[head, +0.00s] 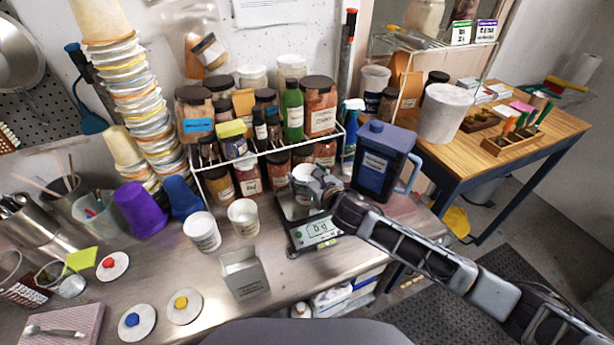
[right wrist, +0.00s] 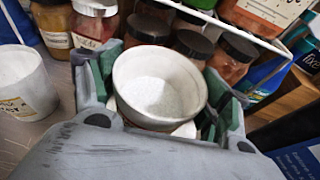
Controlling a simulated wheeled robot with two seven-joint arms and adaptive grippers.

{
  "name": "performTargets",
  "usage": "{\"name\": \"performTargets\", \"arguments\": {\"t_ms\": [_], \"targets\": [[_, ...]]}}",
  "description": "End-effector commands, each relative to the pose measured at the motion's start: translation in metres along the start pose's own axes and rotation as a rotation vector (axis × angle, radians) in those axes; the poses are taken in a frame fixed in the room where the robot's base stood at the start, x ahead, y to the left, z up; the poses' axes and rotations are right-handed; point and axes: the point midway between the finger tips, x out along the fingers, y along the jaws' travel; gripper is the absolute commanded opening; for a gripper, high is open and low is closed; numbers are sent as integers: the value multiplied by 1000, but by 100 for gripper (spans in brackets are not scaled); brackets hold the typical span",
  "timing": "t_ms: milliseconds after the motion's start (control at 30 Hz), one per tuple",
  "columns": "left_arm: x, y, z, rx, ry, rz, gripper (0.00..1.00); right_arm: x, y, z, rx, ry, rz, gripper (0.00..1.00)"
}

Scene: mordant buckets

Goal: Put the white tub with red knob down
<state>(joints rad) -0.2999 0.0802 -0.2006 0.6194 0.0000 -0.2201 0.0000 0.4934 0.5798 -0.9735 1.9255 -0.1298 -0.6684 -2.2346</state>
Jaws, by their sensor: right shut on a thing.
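My right gripper (head: 322,188) is shut on a white tub (head: 303,174) at the digital scale (head: 316,232). In the right wrist view the tub (right wrist: 160,85) sits upright between the two fingers, open at the top, with white material inside. No knob shows on it. The gripper hides its lower part, so I cannot tell whether it touches the scale's plate. A white lid with a red knob (head: 112,266) lies on the steel bench at the left. Lids with a blue knob (head: 137,322) and a yellow knob (head: 184,306) lie nearby. My left gripper is not in view.
Two white tubs (head: 202,231) (head: 243,217) stand left of the scale, with a grey box (head: 244,275) in front. A wire rack of jars (head: 265,157) stands behind. A dark blue jug (head: 384,160) is close on the right. Bare bench lies left of the box.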

Motion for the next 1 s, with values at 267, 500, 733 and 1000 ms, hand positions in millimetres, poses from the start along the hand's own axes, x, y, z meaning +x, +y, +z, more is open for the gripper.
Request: {"name": "performTargets", "arguments": {"t_ms": [267,500,733,1000], "targets": [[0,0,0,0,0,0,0,0,0,1,0,-2,0,47],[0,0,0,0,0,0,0,1,0,-1,0,-1,0,94],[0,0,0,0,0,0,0,1,0,-1,0,-1,0,98],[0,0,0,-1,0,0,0,0,0,1,0,-1,0,98]]}}
